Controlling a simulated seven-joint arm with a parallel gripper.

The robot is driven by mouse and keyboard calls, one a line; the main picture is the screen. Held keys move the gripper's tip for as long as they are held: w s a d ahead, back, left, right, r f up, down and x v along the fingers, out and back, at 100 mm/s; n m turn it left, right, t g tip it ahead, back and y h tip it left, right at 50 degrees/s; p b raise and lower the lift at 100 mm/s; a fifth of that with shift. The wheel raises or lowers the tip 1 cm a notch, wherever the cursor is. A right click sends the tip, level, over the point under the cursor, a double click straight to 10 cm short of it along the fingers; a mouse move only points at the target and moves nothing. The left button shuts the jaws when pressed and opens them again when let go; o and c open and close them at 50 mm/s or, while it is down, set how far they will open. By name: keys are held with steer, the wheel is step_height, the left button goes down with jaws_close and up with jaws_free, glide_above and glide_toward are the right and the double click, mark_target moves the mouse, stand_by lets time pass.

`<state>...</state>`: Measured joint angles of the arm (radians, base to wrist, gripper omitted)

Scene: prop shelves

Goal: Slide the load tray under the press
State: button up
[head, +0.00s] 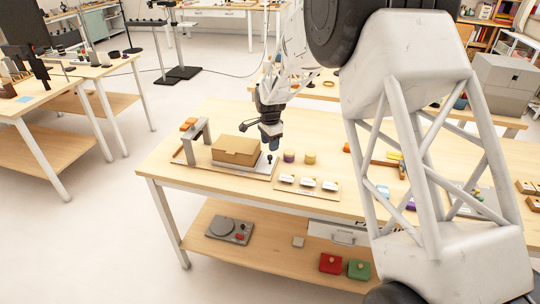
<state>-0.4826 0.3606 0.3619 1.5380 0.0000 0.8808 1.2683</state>
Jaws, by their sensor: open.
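A grey arch-shaped frame, which looks like the press (187,149), stands at the left end of a long base on the near table. A brown cardboard box (236,151) sits to its right on what looks like the load tray (262,169), a flat grey plate. A small dark knob stands at the tray's right end. My gripper (271,150) points down just right of the box, close above or beside the knob. It is open; its dark fingers overlap in this view, and I cannot tell whether they touch the knob.
A board with white cards (308,184) lies in front. My arm hides much of the table's right side.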

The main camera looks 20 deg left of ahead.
mark_target(270, 156)
steer(key=shift+f, duration=3.05)
jaws_close()
